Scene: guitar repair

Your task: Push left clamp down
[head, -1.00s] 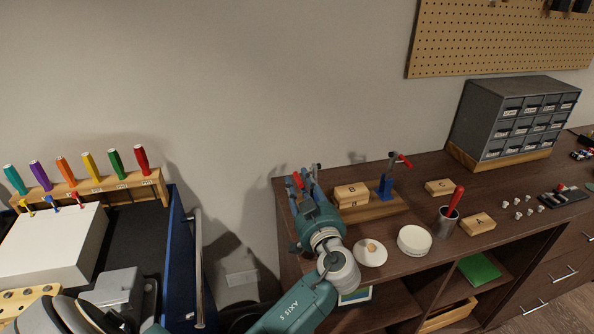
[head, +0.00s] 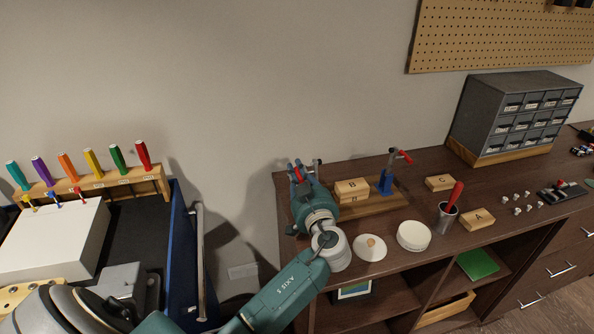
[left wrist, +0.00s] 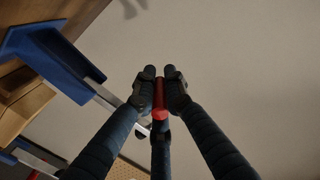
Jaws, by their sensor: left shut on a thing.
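The left clamp has a red handle (head: 299,174), partly hidden by my left gripper (head: 304,172) in the head view. In the left wrist view my left gripper's dark fingers close around the red handle (left wrist: 160,98), with the clamp's metal arm (left wrist: 108,96) and blue base (left wrist: 50,62) beside it. The right clamp (head: 388,178) is blue with a red handle tilted up to the right. Two stacked wooden blocks marked B (head: 351,190) sit between the clamps on a wooden board (head: 385,207). My right gripper is not in view.
On the brown bench are a white disc (head: 370,247), a white round container (head: 413,236), a metal cup with a red-handled tool (head: 447,216), block A (head: 478,219) and block C (head: 440,183). A grey drawer cabinet (head: 515,115) stands behind. A blue cart (head: 180,250) is at left.

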